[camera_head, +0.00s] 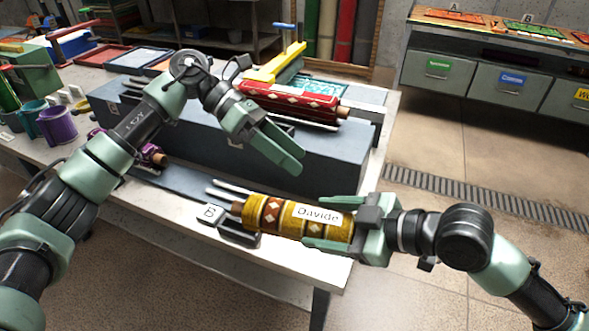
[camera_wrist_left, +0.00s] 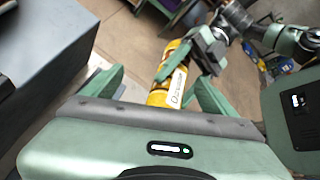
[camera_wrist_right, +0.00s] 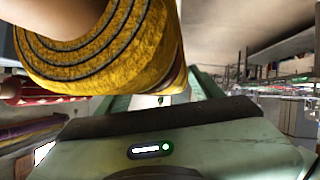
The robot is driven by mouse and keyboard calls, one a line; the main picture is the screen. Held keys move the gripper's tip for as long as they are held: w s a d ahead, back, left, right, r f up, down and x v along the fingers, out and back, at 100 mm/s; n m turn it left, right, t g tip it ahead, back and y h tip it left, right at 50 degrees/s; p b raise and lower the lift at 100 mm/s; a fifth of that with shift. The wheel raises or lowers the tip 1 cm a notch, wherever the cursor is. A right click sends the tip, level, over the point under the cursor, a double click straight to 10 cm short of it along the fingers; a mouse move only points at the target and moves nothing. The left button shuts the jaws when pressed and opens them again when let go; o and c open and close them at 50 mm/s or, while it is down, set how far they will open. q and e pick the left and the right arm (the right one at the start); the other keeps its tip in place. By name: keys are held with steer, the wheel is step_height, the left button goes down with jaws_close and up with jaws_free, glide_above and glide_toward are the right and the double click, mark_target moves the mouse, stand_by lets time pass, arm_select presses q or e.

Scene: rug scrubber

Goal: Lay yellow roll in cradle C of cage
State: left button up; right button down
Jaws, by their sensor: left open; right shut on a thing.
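The yellow roll (camera_head: 275,215), patterned with a brown band and a white "Davide" label, lies roughly level near the front edge of the bench. My right gripper (camera_head: 328,222) is shut around its right end. The roll also shows in the left wrist view (camera_wrist_left: 170,77), and its spiral end fills the top of the right wrist view (camera_wrist_right: 105,50). My left gripper (camera_head: 283,150) is open and empty, above and behind the roll. The dark grey stepped cage (camera_head: 330,155) carries metal prongs. I cannot tell which cradle is C, nor whether the roll touches a cradle.
A red roll (camera_head: 290,103) lies on the cage's upper level. A purple roll (camera_head: 150,153) sits at the lower left. A small lettered block (camera_head: 210,213), perhaps B, stands beside the yellow roll's left end. Purple and teal cups (camera_head: 57,127) stand at left. Floor right of the bench is clear.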

mark_target(294, 207)
arm_select(q)
steer(key=s+d+m+y, duration=0.1)
steer(key=s+y, duration=0.1)
steer(key=s+d+r+m+t+y, duration=0.1)
steer(key=y, duration=0.1)
steer(key=s+d+m+y, duration=0.1)
steer(key=s+y, duration=0.1)
steer(key=y, duration=0.1)
steer(key=shift+s+d+r+m, duration=0.2)
steer(key=shift+s+m, duration=0.1)
steer(key=shift+m, duration=0.1)
arm_select(e)
steer(key=shift+r, duration=0.15)
arm_select(q)
steer(key=shift+s+a+m+t+y, duration=0.3)
steer(key=shift+t+y, duration=0.3)
steer(key=shift+y, duration=0.3)
arm_select(e)
steer(key=shift+s, duration=0.1)
arm_select(q)
steer(key=shift+s+a+m+t+y, duration=0.2)
steer(key=shift+a+m+t+y, duration=0.1)
steer(key=shift+a+t+y, duration=0.55)
steer(key=shift+y, duration=0.25)
step_height(294, 207, down, 12)
steer(key=shift+w+d+r, duration=0.1)
steer(key=shift+d, duration=0.05)
